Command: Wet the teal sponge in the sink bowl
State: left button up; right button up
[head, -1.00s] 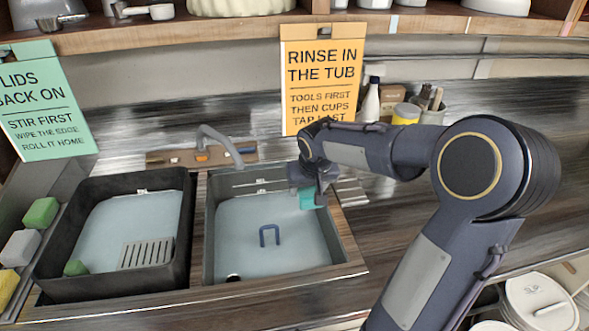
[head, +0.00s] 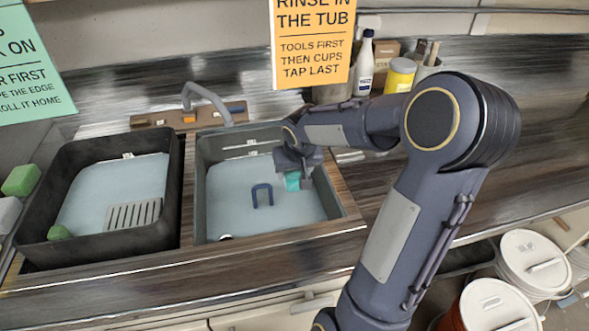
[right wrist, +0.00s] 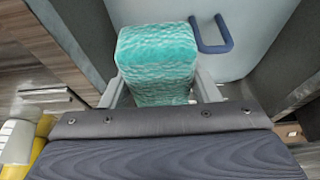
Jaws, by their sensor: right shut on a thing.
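The teal sponge (head: 292,181) is between the fingers of my right gripper (head: 299,172), which is shut on it. In the right wrist view the sponge (right wrist: 156,62) shows its wavy-patterned face, with a finger on each side. The sink bowl (head: 201,190) is the grey basin with pale blue water, right of a black tub. The sponge is over the right part of the bowl, low and inside its outline. I cannot tell whether it touches the water. My left gripper is not in view.
A dark blue U-shaped handle (head: 262,194) stands in the bowl, left of the sponge. The black tub (head: 30,215) holds water, a grate and a green sponge. A tap (head: 207,98) stands behind. Bottles and jars line the back right; white-lidded buckets are lower right.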

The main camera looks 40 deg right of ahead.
notch_tip(320, 180, down, 16)
jog(key=b, duration=1.4)
jog(key=shift+r, duration=0.25)
jog(key=shift+r, duration=0.15)
dwell(0.3)
notch_tip(320, 180, up, 15)
jog(key=p, duration=1.1)
dwell(0.8)
notch_tip(320, 180, up, 8)
jog(key=p, duration=0.6)
jog(key=shift+f, duration=0.25)
